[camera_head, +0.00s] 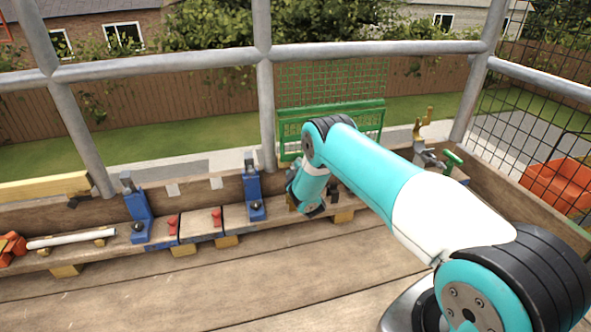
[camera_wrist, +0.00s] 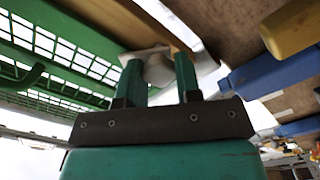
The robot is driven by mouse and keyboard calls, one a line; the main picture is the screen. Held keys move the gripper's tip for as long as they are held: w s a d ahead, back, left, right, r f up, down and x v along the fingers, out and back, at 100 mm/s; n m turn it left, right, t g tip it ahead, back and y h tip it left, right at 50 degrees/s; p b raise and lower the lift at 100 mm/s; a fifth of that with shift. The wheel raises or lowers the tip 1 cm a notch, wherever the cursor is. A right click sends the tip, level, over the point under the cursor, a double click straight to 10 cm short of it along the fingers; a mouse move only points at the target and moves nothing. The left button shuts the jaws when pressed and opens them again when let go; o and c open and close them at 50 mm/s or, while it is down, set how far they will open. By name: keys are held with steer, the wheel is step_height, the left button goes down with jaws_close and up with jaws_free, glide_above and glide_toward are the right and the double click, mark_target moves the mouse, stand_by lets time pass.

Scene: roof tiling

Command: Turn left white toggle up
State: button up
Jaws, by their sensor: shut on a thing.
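In the wrist view, a rounded white toggle (camera_wrist: 158,70) sits between the two teal fingers of my gripper (camera_wrist: 158,77). The fingers are shut on it, one on each side. A white plate lies behind it, beside a wooden strip. Whether the toggle points up or down cannot be told, nor can I see a second white toggle to compare it with. In the head view, my gripper (camera_head: 308,206) is low at the wooden ledge, right of the second blue bracket. My arm hides the toggle there.
Two blue brackets (camera_head: 139,217) (camera_head: 253,196) stand on the wooden ledge, with red pieces (camera_head: 173,226) between them. A white rod (camera_head: 70,240) lies at the left. A green mesh rack (camera_head: 368,116) stands behind my arm. Grey rails (camera_head: 170,65) run behind. The plank floor is clear.

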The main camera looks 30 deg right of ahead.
steer(key=shift+f+n, duration=0.15)
steer(key=shift+n, duration=3.65)
steer(key=o, duration=0.9)
steer(key=p+v, duration=1.7)
steer(key=p, duration=0.3)
steer(key=shift+s, duration=0.25)
